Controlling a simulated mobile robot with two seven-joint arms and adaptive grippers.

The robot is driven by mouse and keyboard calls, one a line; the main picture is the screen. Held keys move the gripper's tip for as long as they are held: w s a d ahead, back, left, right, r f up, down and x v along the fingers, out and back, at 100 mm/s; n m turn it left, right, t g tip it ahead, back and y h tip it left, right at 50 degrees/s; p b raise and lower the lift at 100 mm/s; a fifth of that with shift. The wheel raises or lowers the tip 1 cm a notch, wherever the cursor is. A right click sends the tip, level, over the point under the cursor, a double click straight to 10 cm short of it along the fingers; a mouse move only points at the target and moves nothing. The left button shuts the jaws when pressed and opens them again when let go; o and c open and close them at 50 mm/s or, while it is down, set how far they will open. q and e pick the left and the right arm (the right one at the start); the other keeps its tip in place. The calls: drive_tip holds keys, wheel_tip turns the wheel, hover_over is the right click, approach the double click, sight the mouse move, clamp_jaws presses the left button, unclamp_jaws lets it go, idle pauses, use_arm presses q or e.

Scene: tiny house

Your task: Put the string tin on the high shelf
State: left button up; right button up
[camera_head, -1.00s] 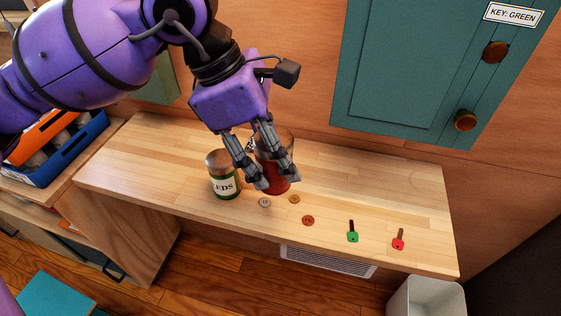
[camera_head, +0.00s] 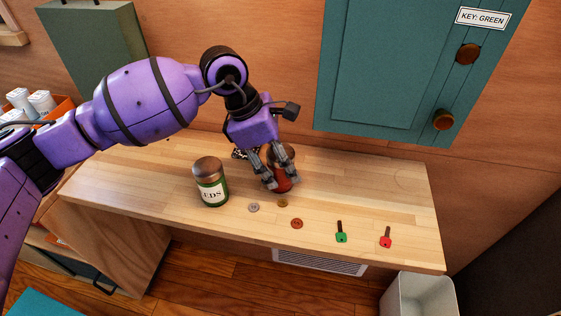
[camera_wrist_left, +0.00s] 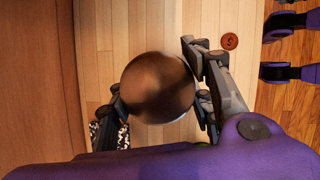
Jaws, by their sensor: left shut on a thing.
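My left gripper (camera_head: 282,184) is shut on a red tin (camera_head: 283,180) with a brown metal lid, over the back middle of the wooden counter. The fingers cover much of the tin, and no label on it is readable. I cannot tell whether its base touches the counter. In the left wrist view the round lid (camera_wrist_left: 158,88) sits between the fingers (camera_wrist_left: 160,108). A green tin (camera_head: 211,183) with a lid and a label ending in "EDS" stands upright to the left, apart from the gripper. No high shelf is clearly seen. My right gripper is not in view.
A speckled black-and-white object (camera_head: 240,154) is behind the gripper. A teal cabinet (camera_head: 385,70) hangs above. The counter's right end is clear.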

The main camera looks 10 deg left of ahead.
use_arm(q)
drive_tip(key=shift+f, duration=0.15)
drive_tip(key=o, duration=1.3)
